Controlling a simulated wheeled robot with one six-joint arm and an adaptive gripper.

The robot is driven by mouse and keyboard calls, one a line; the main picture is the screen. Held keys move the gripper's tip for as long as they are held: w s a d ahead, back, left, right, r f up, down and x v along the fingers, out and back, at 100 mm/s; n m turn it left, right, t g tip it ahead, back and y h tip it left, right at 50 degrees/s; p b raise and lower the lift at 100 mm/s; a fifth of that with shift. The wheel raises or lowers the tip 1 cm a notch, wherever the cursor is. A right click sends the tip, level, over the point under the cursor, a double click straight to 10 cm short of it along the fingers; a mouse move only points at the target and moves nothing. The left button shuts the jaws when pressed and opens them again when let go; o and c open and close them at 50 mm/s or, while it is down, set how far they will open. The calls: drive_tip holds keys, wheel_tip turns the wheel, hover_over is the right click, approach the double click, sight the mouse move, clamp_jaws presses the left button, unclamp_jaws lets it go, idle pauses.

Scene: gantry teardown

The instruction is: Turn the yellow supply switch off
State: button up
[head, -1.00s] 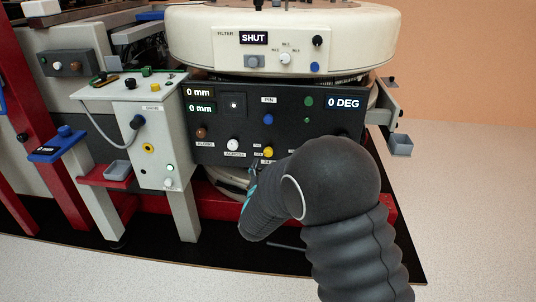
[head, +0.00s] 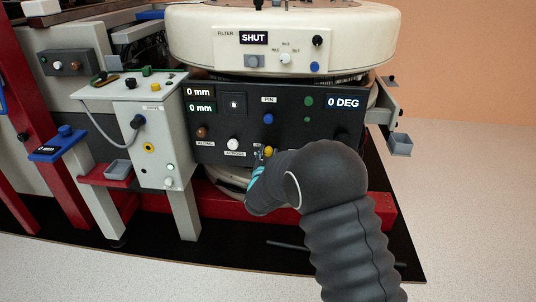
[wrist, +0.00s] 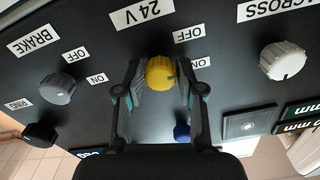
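The yellow supply switch (wrist: 160,73) is a ribbed round knob on the dark panel under the "24 V" label, with OFF and ON labels beside it. In the head view, the yellow switch (head: 268,151) is low on the panel. My gripper (wrist: 161,82) has one finger on each side of the knob, with narrow gaps showing, so it looks open around it. In the head view, my gripper (head: 258,163) is at the panel, partly hidden by my arm. I cannot tell which label the knob points to.
A grey BRAKE knob (wrist: 57,88) and a white ACROSS knob (wrist: 283,61) flank the switch. A blue knob (wrist: 182,132) lies beyond my fingers.

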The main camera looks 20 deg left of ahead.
clamp_jaws()
drive_tip(key=shift+n, duration=0.3)
drive_tip(key=n+b, duration=0.1)
drive_tip(key=n, duration=0.1)
drive_tip(key=shift+f+n, duration=0.1)
drive_tip(key=shift+n, duration=0.2)
drive_tip(key=n, duration=0.4)
drive_tip(key=shift+n, duration=0.3)
drive_tip(key=n+p, duration=0.1)
drive_tip(key=n, duration=0.4)
drive_tip(key=shift+n+p, duration=0.6)
drive_tip(key=shift+n, duration=1.9)
